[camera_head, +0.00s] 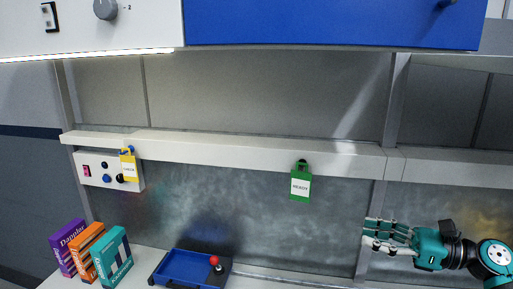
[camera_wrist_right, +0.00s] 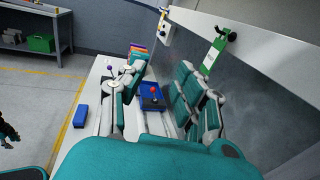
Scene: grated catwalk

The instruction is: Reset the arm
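My right gripper (camera_head: 368,236) is at the right of the head view, in front of the grey back panel, with its fingers pointing left. In the right wrist view its fingers (camera_wrist_right: 160,70) are spread apart, with nothing held between them. The gripper is well to the right of the green READY tag (camera_head: 301,184) and above the worktop level. My left gripper is not in view.
A blue tray (camera_head: 176,268) and a red-knobbed stick (camera_head: 214,261) are on the worktop. Several upright books (camera_head: 112,258) stand at left. A switch box (camera_head: 92,172) and yellow tag (camera_head: 128,168) are by the white rail (camera_head: 230,147). A blue-fronted cabinet (camera_head: 330,22) hangs above.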

